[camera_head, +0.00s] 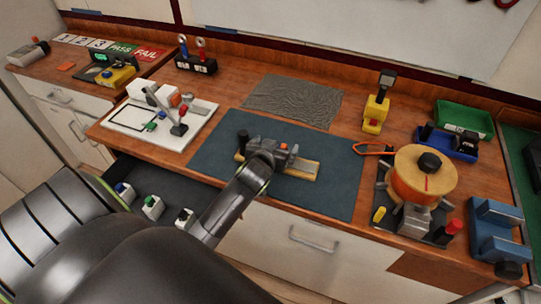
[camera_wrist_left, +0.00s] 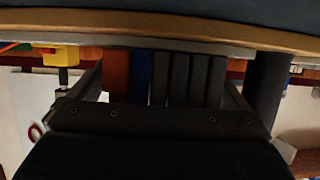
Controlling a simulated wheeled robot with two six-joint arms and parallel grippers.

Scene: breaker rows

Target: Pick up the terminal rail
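The terminal rail (camera_head: 303,170) lies on the dark blue mat (camera_head: 330,191), with a tan base and a grey strip. A dark upright post (camera_head: 243,138) stands at its left end. My left gripper (camera_head: 268,150) is at the rail's near side and hides part of it. The left wrist view, upside down, shows the tan base edge (camera_wrist_left: 160,24) and a row of orange, blue and grey blocks (camera_wrist_left: 170,78) on the rail. The fingers of my left gripper (camera_wrist_left: 165,85) stand wide apart, one at each end of this row. Contact cannot be told. My right gripper is not in view.
A white tray (camera_head: 190,133) with small parts lies left of the mat. An orange spool (camera_head: 422,182) on a black tray stands at the right. A yellow tool (camera_head: 376,113) and a grey ribbed mat (camera_head: 292,100) are behind. An open drawer (camera_head: 178,188) holds small parts.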

